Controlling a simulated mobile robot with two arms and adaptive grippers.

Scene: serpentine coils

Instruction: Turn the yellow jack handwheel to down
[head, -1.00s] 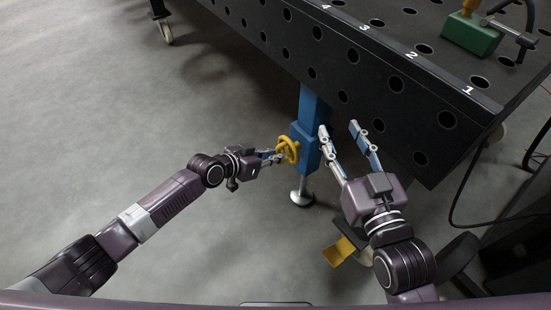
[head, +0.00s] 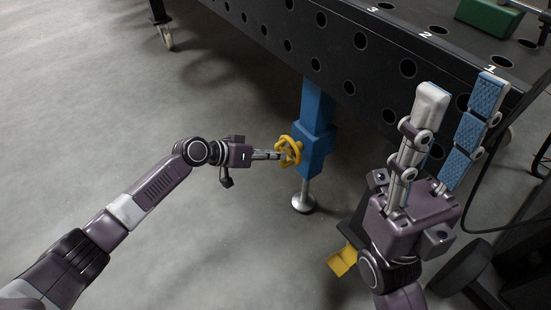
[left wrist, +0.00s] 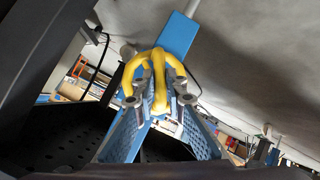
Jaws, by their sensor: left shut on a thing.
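The yellow handwheel (head: 289,151) sits on the left side of the blue jack post (head: 315,130) under the table corner. My left gripper (head: 281,154) is shut on the wheel's rim. In the left wrist view the yellow handwheel (left wrist: 159,68) shows between the two fingers of my left gripper (left wrist: 155,105), with the blue jack post (left wrist: 176,38) behind it. My right gripper (head: 452,105) is open and empty, raised in front of the table's side near the camera.
The black perforated table (head: 375,75) stands above and behind the jack, which rests on a round metal foot (head: 303,202). A yellow pedal-like piece (head: 342,261) lies low beside my right arm. A green block (head: 489,17) is on the table. The floor at left is clear.

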